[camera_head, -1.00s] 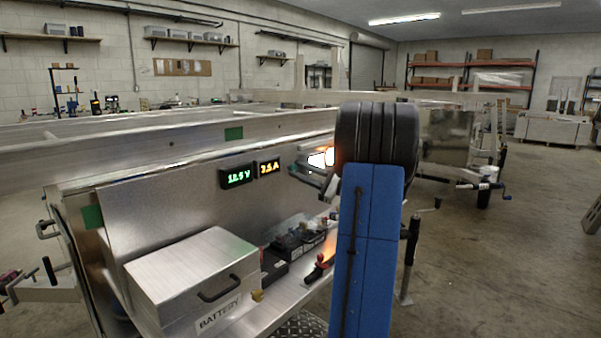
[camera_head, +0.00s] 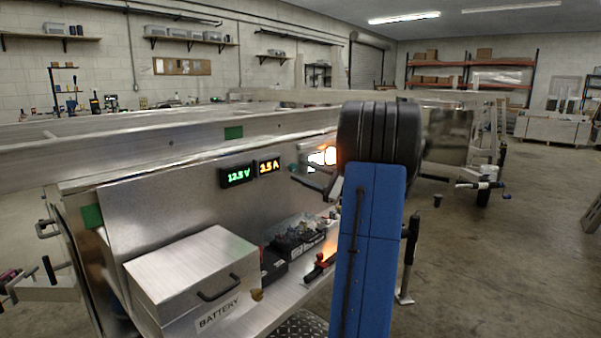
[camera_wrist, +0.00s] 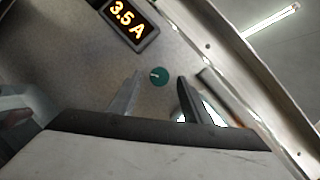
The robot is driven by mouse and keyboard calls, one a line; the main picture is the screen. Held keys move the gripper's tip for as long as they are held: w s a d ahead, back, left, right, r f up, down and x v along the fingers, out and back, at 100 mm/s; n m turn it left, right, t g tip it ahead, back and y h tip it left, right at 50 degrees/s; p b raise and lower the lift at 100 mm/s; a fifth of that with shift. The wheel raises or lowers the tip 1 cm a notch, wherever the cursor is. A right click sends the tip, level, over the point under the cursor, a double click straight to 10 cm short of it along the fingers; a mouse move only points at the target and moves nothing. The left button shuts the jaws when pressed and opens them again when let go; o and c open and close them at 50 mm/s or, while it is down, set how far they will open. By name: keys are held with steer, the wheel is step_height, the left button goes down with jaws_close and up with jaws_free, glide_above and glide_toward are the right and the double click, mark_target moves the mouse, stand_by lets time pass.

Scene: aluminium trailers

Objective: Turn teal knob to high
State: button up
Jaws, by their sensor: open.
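The teal knob (camera_wrist: 158,76) is a small round dial with a pale pointer mark, set on the metal panel in the wrist view. Its pointer aims toward the left of that picture. A bit of the teal knob (camera_head: 294,168) also shows in the head view, left of the bright lamp. My gripper (camera_wrist: 155,92) is open, with one finger on either side of the line to the knob. The knob is just past the fingertips, and I cannot tell whether they touch it. In the head view my gripper (camera_head: 308,178) is at the panel, partly hidden by my arm.
A green voltage display (camera_head: 237,176) and an amber 3.5 A display (camera_head: 269,167) sit left of the knob. A glowing lamp (camera_head: 323,157) is close to its right. Below are a battery box (camera_head: 190,270) and dark devices on the ledge (camera_head: 280,295). Open floor lies right.

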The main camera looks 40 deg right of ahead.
steer(key=v, duration=1.5)
steer(key=shift+s+f, duration=0.3)
steer(key=shift+s, duration=0.05)
